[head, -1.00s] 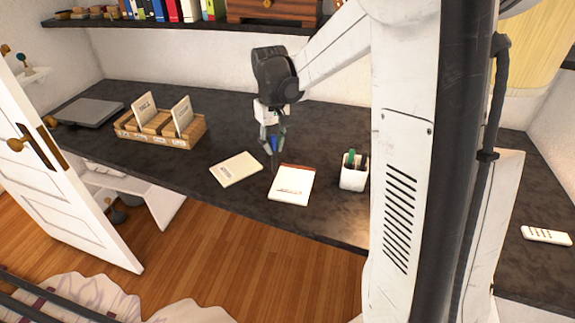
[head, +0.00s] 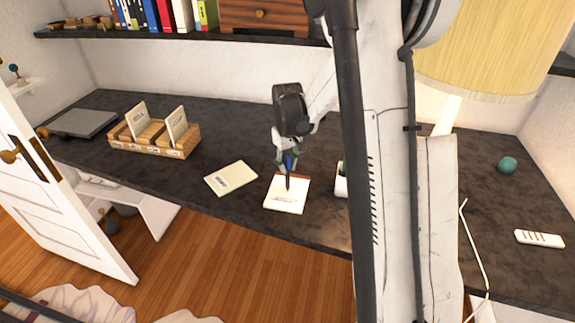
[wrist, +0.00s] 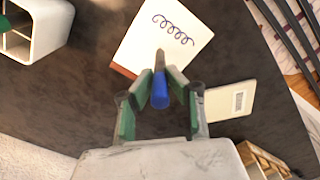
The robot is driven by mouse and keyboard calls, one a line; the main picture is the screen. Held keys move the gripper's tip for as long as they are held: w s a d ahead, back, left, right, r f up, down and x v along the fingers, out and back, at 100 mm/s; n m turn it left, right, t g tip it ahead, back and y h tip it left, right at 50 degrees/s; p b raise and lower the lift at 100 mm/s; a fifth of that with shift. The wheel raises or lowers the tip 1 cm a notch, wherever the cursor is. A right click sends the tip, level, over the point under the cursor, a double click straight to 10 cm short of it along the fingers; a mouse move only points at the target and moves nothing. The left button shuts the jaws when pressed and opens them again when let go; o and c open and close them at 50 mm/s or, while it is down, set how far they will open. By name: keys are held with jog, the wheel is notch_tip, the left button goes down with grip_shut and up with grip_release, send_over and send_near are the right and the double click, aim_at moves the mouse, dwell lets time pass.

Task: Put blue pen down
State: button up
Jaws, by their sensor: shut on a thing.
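My gripper (head: 287,163) is shut on the blue pen (wrist: 160,92), which sits between the green-padded fingers (wrist: 159,88) in the wrist view. The pen points down over the white notepad (head: 287,197), which also shows in the wrist view (wrist: 140,40). The pad has a brown binding strip and a blue looping scribble (wrist: 173,30). I cannot tell whether the pen tip touches the paper. The white pen cup (head: 341,183) stands right of the pad, partly hidden by my arm in the head view; it also shows in the wrist view (wrist: 55,20).
A cream notebook (head: 231,178) lies left of the pad. A wooden card box (head: 155,146) and a grey closed laptop-like slab (head: 84,123) are farther left. A remote (head: 539,239) and teal ball (head: 507,165) lie right. Dark desk between them is clear.

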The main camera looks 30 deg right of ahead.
jog(key=shift+f, duration=0.1)
jog(key=o, duration=0.8)
notch_tip(320, 180, up, 12)
jog(key=shift+s+a+r, duration=0.1)
jog(key=shift+r, duration=0.1)
jog(key=s+a+r+t, duration=0.2)
jog(key=s+a+r, duration=0.4)
jog(key=a, duration=0.1)
jog(key=s+a+t, duration=0.1)
jog(key=s+a, duration=0.3)
jog(key=s, duration=0.2)
jog(key=s+a+t, duration=0.2)
jog(key=s+a, duration=0.1)
jog(key=s, duration=0.3)
jog(key=s+a+t, duration=0.2)
jog(key=s+a, duration=0.2)
jog(key=s, duration=0.3)
jog(key=shift+a+r, duration=0.2)
jog(key=shift+a, duration=0.1)
